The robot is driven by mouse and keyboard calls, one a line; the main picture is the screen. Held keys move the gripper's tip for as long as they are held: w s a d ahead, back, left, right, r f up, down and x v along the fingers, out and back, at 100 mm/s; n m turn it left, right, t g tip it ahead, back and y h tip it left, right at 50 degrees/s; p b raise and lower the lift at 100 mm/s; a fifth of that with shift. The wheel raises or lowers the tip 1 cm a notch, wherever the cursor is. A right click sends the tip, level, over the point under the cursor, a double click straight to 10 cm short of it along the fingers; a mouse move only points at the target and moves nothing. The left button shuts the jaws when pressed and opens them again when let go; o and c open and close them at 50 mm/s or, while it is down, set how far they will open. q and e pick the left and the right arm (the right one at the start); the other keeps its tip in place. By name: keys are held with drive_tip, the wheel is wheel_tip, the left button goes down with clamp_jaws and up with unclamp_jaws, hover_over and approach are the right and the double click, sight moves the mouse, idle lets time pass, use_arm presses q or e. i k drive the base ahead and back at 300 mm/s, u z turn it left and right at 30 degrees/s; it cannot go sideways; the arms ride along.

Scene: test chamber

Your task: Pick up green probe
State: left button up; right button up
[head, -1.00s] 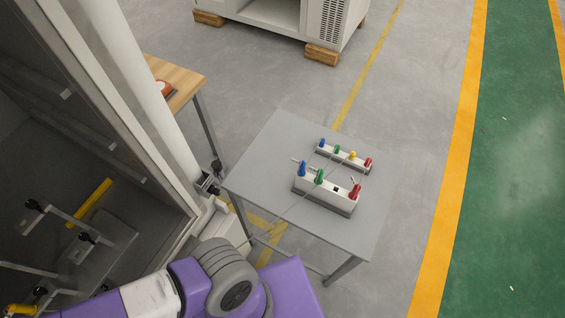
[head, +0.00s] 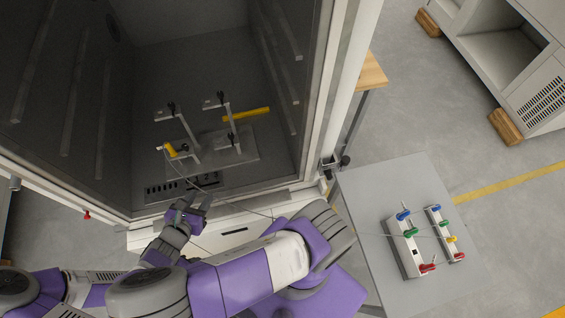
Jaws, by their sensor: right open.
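A green probe (head: 411,232) sits in the larger white block (head: 408,258) on the grey table, between a blue probe (head: 403,215) and a red probe (head: 427,267). A smaller block behind it holds another green piece (head: 444,223). My right gripper (head: 193,202) is open, seemingly empty, at the front edge of the open chamber, well left of the table and away from the green probes. My left gripper does not show.
Inside the chamber, a yellow probe (head: 170,149) is at a stand on a metal plate (head: 230,152), with a yellow bar (head: 246,115) behind. Thin cables run from the chamber towards the blocks. The chamber wall stands between its interior and the grey table (head: 385,180).

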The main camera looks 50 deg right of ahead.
sight(408, 235)
drive_tip(key=z, duration=0.9)
drive_tip(key=k, duration=1.35)
drive_tip(key=z, duration=0.8)
drive_tip(key=i, duration=0.5)
